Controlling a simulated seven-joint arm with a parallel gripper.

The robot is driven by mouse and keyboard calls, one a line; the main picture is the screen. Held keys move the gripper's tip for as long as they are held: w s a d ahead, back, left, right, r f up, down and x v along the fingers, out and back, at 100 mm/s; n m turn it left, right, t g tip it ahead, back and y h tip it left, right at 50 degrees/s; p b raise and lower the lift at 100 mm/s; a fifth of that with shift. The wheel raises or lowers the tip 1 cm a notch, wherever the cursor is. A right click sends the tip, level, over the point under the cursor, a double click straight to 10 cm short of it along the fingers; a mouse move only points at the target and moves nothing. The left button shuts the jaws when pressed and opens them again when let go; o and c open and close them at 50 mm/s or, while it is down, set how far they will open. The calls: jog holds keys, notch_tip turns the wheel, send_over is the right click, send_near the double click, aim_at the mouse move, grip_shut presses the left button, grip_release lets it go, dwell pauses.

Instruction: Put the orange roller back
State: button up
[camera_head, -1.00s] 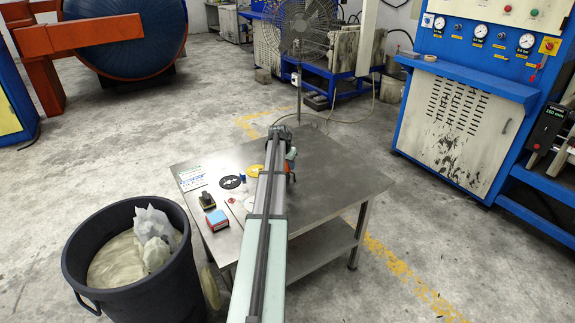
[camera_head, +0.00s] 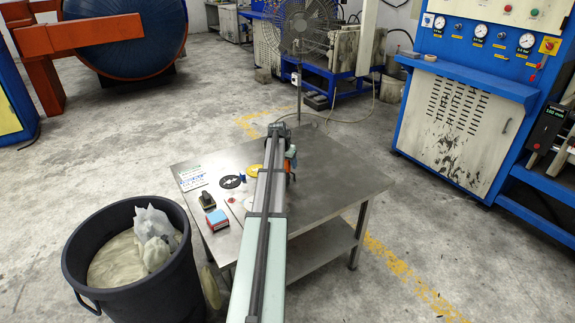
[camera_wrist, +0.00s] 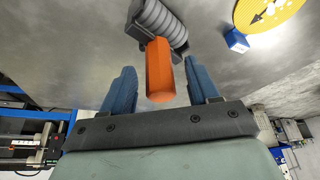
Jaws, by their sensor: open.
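The roller has an orange handle (camera_wrist: 160,75) and a grey ribbed drum (camera_wrist: 157,24) in the wrist view. My gripper (camera_wrist: 160,92) has its two blue fingers apart, one on each side of the handle's end. No contact between fingers and handle shows. In the head view my arm hides most of the roller; a small orange patch (camera_head: 288,169) shows beside the arm's far end. I cannot tell clearly whether the drum rests on the metal table (camera_head: 335,180).
A yellow disc (camera_wrist: 268,8) and a small blue block (camera_wrist: 236,41) are near the roller. A black disc (camera_head: 231,182), a red-and-blue box (camera_head: 217,220) and a small dark item (camera_head: 206,200) lie on the table's left. The table's right is clear. A black bin (camera_head: 130,260) stands front left.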

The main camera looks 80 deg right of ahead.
jog(key=v, duration=1)
jog(key=shift+r, duration=0.35)
jog(key=shift+a, duration=0.1)
